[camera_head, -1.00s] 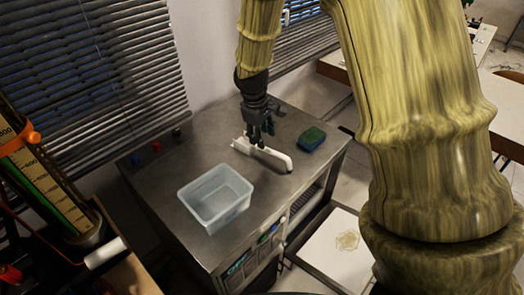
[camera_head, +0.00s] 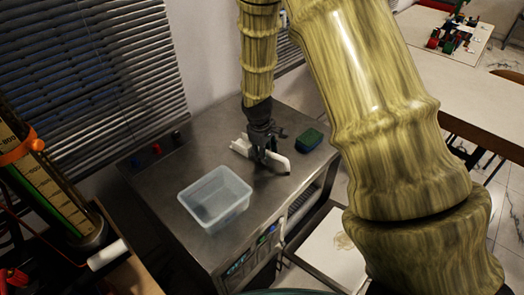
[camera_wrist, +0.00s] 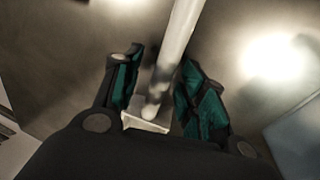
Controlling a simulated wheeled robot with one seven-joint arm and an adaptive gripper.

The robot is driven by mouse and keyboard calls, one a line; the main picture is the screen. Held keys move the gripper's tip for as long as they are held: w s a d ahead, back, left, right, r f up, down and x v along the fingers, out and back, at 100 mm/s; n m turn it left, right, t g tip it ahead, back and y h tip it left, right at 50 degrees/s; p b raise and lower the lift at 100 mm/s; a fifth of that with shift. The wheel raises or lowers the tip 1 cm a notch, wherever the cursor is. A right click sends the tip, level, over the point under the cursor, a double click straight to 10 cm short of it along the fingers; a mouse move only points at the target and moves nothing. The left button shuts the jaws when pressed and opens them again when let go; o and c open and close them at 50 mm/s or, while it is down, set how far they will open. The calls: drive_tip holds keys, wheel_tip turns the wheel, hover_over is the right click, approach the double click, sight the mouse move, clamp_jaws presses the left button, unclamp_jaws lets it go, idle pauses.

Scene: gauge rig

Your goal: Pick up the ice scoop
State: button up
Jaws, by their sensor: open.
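The white ice scoop (camera_head: 281,163) lies on the grey metal counter (camera_head: 160,190). In the wrist view the scoop (camera_wrist: 178,38) is a long pale bar running down from the top edge, with a wider pale end low between the fingers. My gripper (camera_head: 262,153) is down at the middle of the scoop in the head view and hides part of it. In the wrist view my gripper (camera_wrist: 160,62) is open, with one green-padded finger on each side of the scoop. I cannot tell whether either finger touches it.
A clear plastic tub (camera_head: 207,228) stands in front of the scoop to the left. Blinds and a wall stand behind the counter. The counter's left part is mostly bare.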

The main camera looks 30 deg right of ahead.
drive_tip(key=shift+w+f, duration=0.1)
drive_tip(key=shift+f, duration=0.3)
drive_tip(key=shift+c, duration=0.2)
clamp_jaws()
drive_tip(key=shift+r, duration=0.2)
drive_tip(key=shift+r+b, duration=0.6)
drive_tip(key=shift+r, duration=0.7)
drive_tip(key=shift+s+r, duration=0.25)
drive_tip(key=s+a+b, duration=0.1)
drive_tip(key=s, duration=0.4)
drive_tip(key=s+a+r+b, duration=0.1)
drive_tip(key=s, duration=0.4)
drive_tip(key=s+a+b, duration=0.1)
drive_tip(key=s+a, duration=0.1)
drive_tip(key=s, duration=0.3)
drive_tip(key=shift+r+b, duration=0.3)
drive_tip(key=shift+r, duration=0.05)
